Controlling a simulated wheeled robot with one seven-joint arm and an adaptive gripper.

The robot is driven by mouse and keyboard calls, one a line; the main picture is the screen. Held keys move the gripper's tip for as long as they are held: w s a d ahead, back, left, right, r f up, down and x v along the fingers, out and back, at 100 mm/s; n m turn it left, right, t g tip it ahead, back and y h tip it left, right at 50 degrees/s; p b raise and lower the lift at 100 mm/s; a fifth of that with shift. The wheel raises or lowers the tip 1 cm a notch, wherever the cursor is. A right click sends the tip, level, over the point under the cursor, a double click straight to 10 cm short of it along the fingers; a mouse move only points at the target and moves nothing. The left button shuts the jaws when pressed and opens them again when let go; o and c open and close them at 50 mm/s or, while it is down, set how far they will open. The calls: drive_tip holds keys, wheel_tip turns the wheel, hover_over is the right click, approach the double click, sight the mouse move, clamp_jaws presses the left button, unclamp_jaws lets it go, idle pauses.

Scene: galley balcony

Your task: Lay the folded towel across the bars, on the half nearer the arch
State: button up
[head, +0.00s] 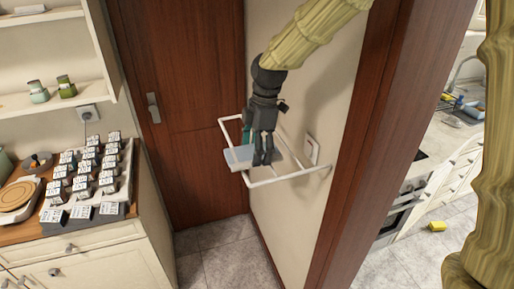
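The folded towel (238,157) is a flat, pale grey-blue piece at the white wall rack. The rack's white bars (290,178) stick out from the cream wall. The towel is at the bars' level or just above; I cannot tell whether it rests on them. A teal item (246,134) shows partly behind my gripper, at the rack's far side. The arch's brown wooden frame (362,150) stands to the right of the rack.
A brown door (190,110) with a metal handle is behind the rack. A wall switch (312,150) sits close to the bars. Through the arch are kitchen cabinets and a yellow item (437,226) on the floor.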

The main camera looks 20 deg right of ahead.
drive_tip(key=shift+f, duration=0.6)
idle(0.5)
drive_tip(key=o, duration=1.1)
drive_tip(key=shift+c, duration=0.2)
drive_tip(key=shift+r, duration=0.1)
drive_tip(key=shift+r+p, duration=1.3)
drive_tip(key=shift+r, duration=0.1)
drive_tip(key=shift+r+p, duration=1.75)
drive_tip(key=shift+r, duration=0.25)
